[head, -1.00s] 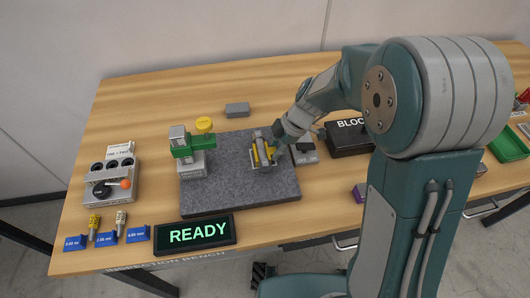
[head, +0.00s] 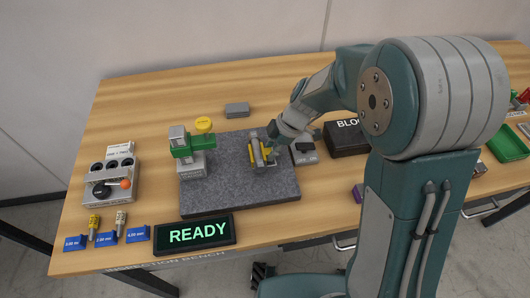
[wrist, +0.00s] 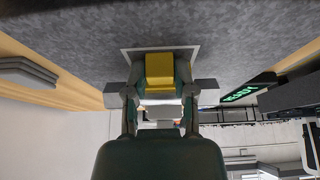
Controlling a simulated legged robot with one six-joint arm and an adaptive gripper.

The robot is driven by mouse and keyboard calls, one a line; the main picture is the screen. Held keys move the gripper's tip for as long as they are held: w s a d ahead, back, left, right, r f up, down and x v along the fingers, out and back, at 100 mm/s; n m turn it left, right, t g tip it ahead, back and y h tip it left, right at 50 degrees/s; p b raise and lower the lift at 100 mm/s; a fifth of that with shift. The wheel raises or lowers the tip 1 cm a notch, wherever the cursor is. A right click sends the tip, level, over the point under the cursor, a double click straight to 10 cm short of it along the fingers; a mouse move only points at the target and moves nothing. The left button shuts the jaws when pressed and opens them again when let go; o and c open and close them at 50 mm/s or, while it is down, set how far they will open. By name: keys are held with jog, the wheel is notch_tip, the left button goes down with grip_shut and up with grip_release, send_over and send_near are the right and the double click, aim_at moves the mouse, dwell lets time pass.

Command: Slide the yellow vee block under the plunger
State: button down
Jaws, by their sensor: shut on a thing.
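The yellow vee block (head: 251,154) is on the right part of the dark granite plate (head: 225,200), with a grey bar (head: 257,149) lying across it. My gripper (head: 270,140) reaches it from the right. In the wrist view my gripper (wrist: 160,92) is shut on the yellow block (wrist: 160,70), one finger on each side. The green gauge head (head: 192,149) with a yellow round top stands on a grey post at the plate's left part, apart from the block. Its plunger tip is too small to make out.
A READY display (head: 194,234) stands at the plate's front edge. A grey bar-shaped block (head: 237,110) lies behind the plate. A grey switch box (head: 110,180) is at left and a black box (head: 347,138) at right. The granite between block and post looks clear.

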aim_at(224, 163)
jog(key=shift+s+a, duration=0.55)
jog(key=shift+a, duration=1.3)
jog(key=shift+s+a, duration=0.55)
jog(key=shift+a, duration=1.3)
jog(key=shift+s+a, duration=0.55)
jog(key=shift+a, duration=1.3)
dwell(2.4)
